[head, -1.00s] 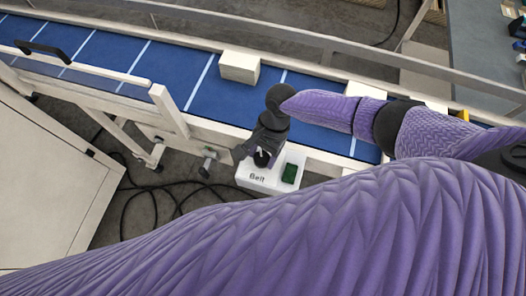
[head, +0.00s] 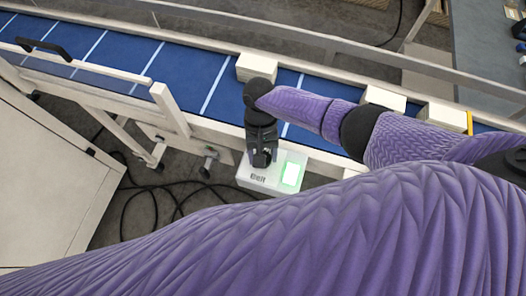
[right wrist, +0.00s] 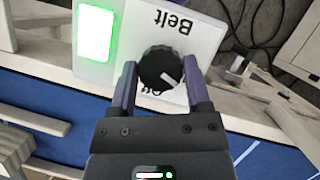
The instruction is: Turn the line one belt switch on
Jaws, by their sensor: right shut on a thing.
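The belt switch is a black round knob (right wrist: 160,66) with a white pointer mark, on a white box labelled "Belt" (head: 258,178). A green light (head: 291,174) on the box glows; it also shows bright in the right wrist view (right wrist: 95,32). My right gripper (head: 262,158) is over the box from above. In the right wrist view, its two fingers (right wrist: 163,82) are on either side of the knob, shut on it. A partly hidden label sits beside the knob. In the head view the gripper hides the knob. My left gripper is not in view.
A blue conveyor belt (head: 180,62) with white stripes runs behind the switch box, carrying several pale boxes, one of them (head: 257,66) just behind my wrist. A metal rail (head: 300,40) runs along its far side. Black cables (head: 150,200) lie on the floor. A pale cabinet (head: 45,180) stands at left.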

